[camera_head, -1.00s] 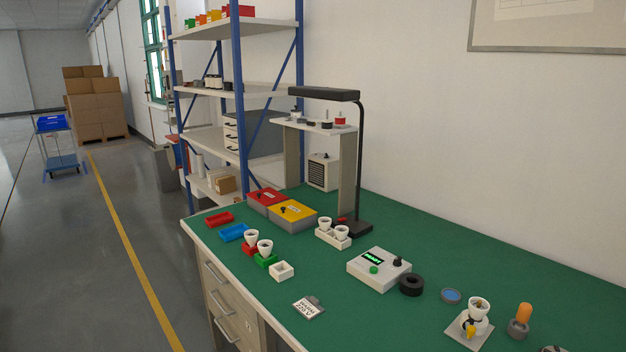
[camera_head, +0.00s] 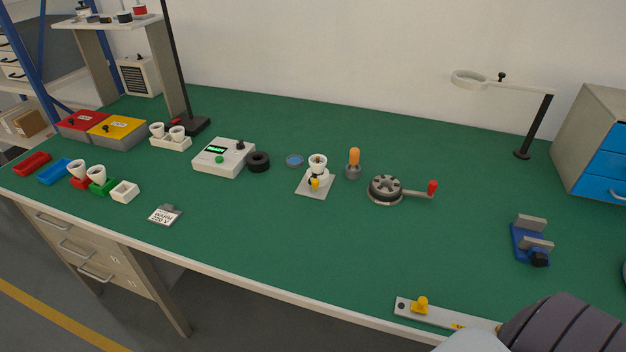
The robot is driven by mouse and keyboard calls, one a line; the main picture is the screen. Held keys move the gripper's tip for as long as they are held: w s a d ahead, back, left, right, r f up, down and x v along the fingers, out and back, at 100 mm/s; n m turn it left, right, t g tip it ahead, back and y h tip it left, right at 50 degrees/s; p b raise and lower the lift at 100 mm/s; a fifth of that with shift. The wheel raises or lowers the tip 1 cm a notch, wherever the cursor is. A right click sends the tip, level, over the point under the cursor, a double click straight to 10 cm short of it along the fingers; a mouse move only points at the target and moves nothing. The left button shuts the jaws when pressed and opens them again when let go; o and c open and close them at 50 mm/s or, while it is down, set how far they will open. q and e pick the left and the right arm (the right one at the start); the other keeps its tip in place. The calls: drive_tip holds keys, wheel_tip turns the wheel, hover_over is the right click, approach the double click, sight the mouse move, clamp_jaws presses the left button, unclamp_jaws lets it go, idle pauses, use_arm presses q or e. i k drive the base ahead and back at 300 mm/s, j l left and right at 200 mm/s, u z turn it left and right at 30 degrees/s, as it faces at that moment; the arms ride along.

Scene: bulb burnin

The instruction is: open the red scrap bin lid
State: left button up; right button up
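The red scrap bin (camera_head: 84,122) stands at the far left of the green bench, with its red lid closed on top and a small dark knob and a label on the lid. A grey bin with a yellow lid (camera_head: 117,130) stands right beside it. Neither gripper shows in the head view. A dark ribbed rounded shape at the bottom right corner seems to be part of my own arm.
The green bench top (camera_head: 270,240) is clear along its front middle. Red and blue trays (camera_head: 54,171), bulb holders (camera_head: 170,141), a tester box (camera_head: 224,157) and a black lamp post (camera_head: 183,70) stand near the bins. A blue vise (camera_head: 530,241) is at right.

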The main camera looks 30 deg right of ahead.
sight(82, 120)
drive_tip(key=z, duration=0.35)
drive_tip(key=i+j+z, duration=0.15)
drive_tip(key=j+z, duration=0.15)
drive_tip(key=i+j+z, duration=0.1)
drive_tip(key=j+z, duration=0.2)
drive_tip(key=i+j+z, duration=0.1)
drive_tip(key=j+z, duration=0.2)
